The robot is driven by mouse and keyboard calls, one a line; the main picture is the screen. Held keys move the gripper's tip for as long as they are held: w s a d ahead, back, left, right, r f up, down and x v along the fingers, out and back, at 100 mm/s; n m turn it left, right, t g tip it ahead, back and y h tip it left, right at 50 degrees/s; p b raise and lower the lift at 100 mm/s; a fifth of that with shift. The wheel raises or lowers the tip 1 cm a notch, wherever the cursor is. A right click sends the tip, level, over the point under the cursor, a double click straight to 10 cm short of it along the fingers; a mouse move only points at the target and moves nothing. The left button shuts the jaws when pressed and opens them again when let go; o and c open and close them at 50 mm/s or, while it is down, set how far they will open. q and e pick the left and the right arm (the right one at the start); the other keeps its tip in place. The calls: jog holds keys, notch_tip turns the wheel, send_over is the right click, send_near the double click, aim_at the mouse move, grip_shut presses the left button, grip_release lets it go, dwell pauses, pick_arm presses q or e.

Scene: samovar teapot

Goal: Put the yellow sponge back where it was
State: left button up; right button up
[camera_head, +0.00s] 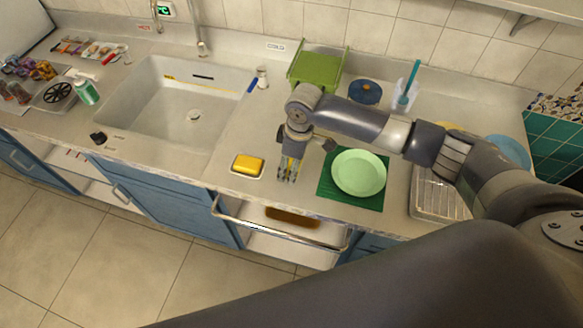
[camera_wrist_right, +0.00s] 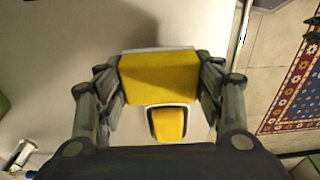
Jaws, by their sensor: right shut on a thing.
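My right gripper (camera_head: 288,172) is low over the counter, between a small white dish and a pale green plate. In the right wrist view its fingers (camera_wrist_right: 160,85) are shut on a yellow sponge (camera_wrist_right: 158,78) with a whitish far edge. In the head view the fingers mostly hide this sponge. A second yellow block (camera_head: 248,164) lies in the white dish (camera_head: 235,175), left of the gripper. This block also shows below the held sponge in the right wrist view (camera_wrist_right: 169,125). I cannot tell whether the held sponge touches the counter. My left gripper is not in view.
The pale green plate (camera_head: 358,172) lies on a dark green mat (camera_head: 330,190), right of the gripper. A green rack (camera_head: 317,69) and a blue round thing (camera_head: 366,91) stand behind. The sink (camera_head: 185,110) is at left.

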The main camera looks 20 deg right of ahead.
notch_tip(320, 180, down, 3)
jog(key=shift+s+r+p, duration=0.1)
jog(key=shift+p, duration=0.55)
jog(key=shift+f, duration=0.3)
jog(key=shift+f, duration=0.2)
jog(key=o, duration=0.9)
jog(key=shift+r, duration=0.1)
